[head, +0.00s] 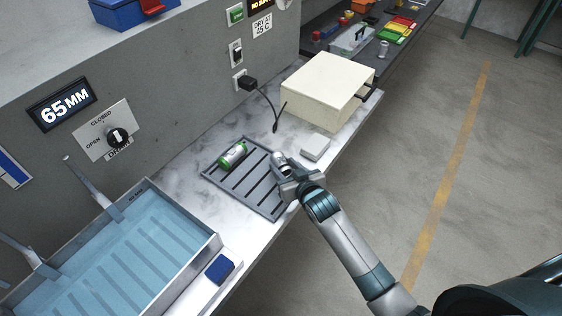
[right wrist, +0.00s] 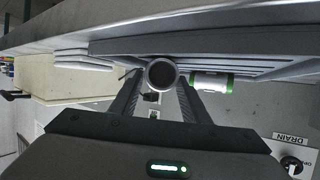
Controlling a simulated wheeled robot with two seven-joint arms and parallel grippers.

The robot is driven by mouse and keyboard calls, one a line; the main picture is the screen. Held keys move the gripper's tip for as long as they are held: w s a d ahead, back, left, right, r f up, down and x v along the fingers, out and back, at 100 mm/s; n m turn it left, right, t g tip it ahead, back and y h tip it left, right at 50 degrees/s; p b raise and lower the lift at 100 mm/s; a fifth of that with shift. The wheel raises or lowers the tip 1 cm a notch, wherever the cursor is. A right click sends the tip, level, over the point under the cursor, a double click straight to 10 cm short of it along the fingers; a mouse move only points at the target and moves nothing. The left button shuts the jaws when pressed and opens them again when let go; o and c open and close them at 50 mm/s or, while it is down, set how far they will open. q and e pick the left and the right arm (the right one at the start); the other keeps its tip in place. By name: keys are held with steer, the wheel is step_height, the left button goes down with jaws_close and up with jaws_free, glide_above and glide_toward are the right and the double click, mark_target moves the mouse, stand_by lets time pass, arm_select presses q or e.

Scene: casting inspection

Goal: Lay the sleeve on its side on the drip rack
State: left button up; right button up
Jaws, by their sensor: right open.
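A grey hollow sleeve (head: 279,158) is at the right edge of the slotted dark drip rack (head: 243,191). In the right wrist view the sleeve (right wrist: 160,73) shows end-on, its round opening facing the camera, beside the rack (right wrist: 215,47). My right gripper (head: 284,170) is open at the sleeve, with one finger on each side of it. In the right wrist view the fingertips (right wrist: 160,80) flank the sleeve; I cannot tell whether they touch it, nor whether it rests fully on the rack. My left gripper is not in view.
A green-and-white cylinder (head: 233,154) lies on the rack's far left part. A pale flat block (head: 315,147) and a cream box (head: 327,88) stand beyond the rack. A water basin (head: 215,243) and blue sponge (head: 219,269) are nearer. The counter edge drops to the floor on the right.

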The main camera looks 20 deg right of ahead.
mark_target(286, 164)
steer(key=shift+w+f, duration=0.25)
steer(key=shift+w, duration=0.25)
steer(key=shift+c, duration=0.3)
steer(key=shift+r, duration=0.1)
steer(key=c, duration=0.9)
steer(key=shift+r, duration=0.1)
steer(key=shift+c, duration=0.2)
steer(key=shift+r, duration=0.5)
steer(key=r, duration=0.1)
steer(key=r+b, duration=0.1)
steer(key=r, duration=0.1)
steer(key=shift+s+d+b, duration=0.2)
steer(key=shift+d+b, duration=0.1)
steer(key=shift+b, duration=0.05)
steer(key=s+d+r+b, duration=0.2)
steer(key=s+d+r, duration=0.4)
steer(key=s+d, duration=0.1)
steer(key=shift+d+r+b, duration=0.3)
steer(key=shift+d+r, duration=0.1)
steer(key=shift+d, duration=0.3)
